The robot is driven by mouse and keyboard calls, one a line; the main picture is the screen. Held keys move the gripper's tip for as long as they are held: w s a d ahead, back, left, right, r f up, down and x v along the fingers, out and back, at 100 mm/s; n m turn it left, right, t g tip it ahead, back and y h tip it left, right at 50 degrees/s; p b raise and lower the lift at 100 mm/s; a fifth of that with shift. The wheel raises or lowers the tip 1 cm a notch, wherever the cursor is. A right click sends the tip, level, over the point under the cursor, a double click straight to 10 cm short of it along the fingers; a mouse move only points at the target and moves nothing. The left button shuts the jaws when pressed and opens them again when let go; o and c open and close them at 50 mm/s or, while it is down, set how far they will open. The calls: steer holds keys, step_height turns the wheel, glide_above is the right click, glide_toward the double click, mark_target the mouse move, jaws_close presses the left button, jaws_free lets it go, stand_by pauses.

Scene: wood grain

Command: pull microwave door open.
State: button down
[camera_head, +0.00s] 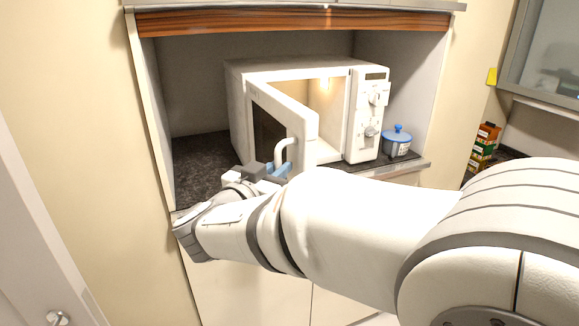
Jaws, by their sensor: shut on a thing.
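The white microwave (365,115) stands in a wall niche on a dark speckled counter. Its door (312,122) is hinged at the left and stands partly open, swung out toward me. The lit inside (325,95) shows between the door and the control panel. The white curved handle (283,147) is on the door's outer face near its free edge. My gripper (277,171) is at the lower end of the handle, shut on it. My arm and wrist hide the lower front of the door and part of the counter edge.
A blue and white lidded pot (397,140) stands right of the microwave. The dark counter (200,165) is bare to the left of it. Niche walls close in on both sides. A carton (484,147) stands farther right.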

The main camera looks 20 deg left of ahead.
steer(key=shift+r, duration=0.3)
steer(key=c, duration=1.6)
jaws_free()
steer(key=shift+w+f, duration=0.2)
steer(key=shift+s, duration=0.1)
steer(key=s+b, duration=0.1)
steer(key=s, duration=0.1)
steer(key=s+a, duration=0.1)
steer(key=s, duration=0.2)
steer(key=s+b, duration=0.1)
steer(key=s, duration=0.1)
steer(key=shift+s+a+b, duration=0.25)
steer(key=shift+s+b, duration=0.05)
steer(key=shift+b, duration=0.05)
